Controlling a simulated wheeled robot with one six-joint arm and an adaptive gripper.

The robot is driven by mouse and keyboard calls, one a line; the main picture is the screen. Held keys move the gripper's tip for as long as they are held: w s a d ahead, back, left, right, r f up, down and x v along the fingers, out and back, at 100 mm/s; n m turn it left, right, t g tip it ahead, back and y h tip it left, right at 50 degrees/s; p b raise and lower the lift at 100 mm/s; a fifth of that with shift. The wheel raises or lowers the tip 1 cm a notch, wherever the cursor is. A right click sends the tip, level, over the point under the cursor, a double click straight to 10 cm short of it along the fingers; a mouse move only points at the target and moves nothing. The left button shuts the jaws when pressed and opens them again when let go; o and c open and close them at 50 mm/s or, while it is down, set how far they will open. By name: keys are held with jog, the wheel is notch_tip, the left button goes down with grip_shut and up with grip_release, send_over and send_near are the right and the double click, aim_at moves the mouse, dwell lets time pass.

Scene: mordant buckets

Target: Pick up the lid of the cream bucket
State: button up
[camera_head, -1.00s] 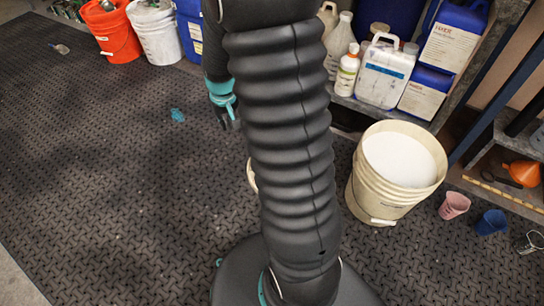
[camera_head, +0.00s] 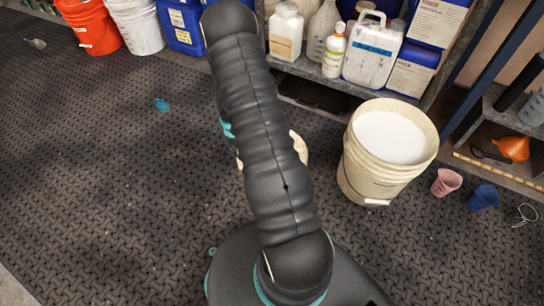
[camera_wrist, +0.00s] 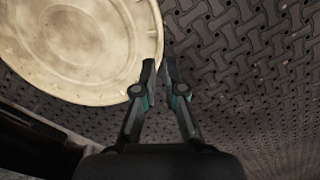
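The cream lid (camera_head: 300,146) lies on the dark floor mat left of the cream bucket, mostly hidden behind my arm in the head view. In the wrist view the round, stained lid (camera_wrist: 85,45) fills the upper left. My gripper (camera_wrist: 159,66) is open by a narrow gap at the lid's lower right edge. The left finger overlaps the rim and the right finger is just outside it; I cannot tell whether they touch it. In the head view my gripper is hidden behind the arm. The cream bucket (camera_head: 365,170) stands upright and open, with white contents.
A pink cup (camera_head: 446,182) and a blue cup (camera_head: 483,197) are right of the bucket. A shelf (camera_head: 330,80) with bottles and jugs stands behind. An orange bucket (camera_head: 88,27) and a white bucket (camera_head: 138,30) stand far left.

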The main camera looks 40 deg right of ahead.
jog(key=shift+w+f+b, duration=0.2)
jog(key=shift+f+b, duration=0.45)
jog(key=shift+f, duration=4.2)
jog(key=shift+f, duration=0.1)
grip_shut()
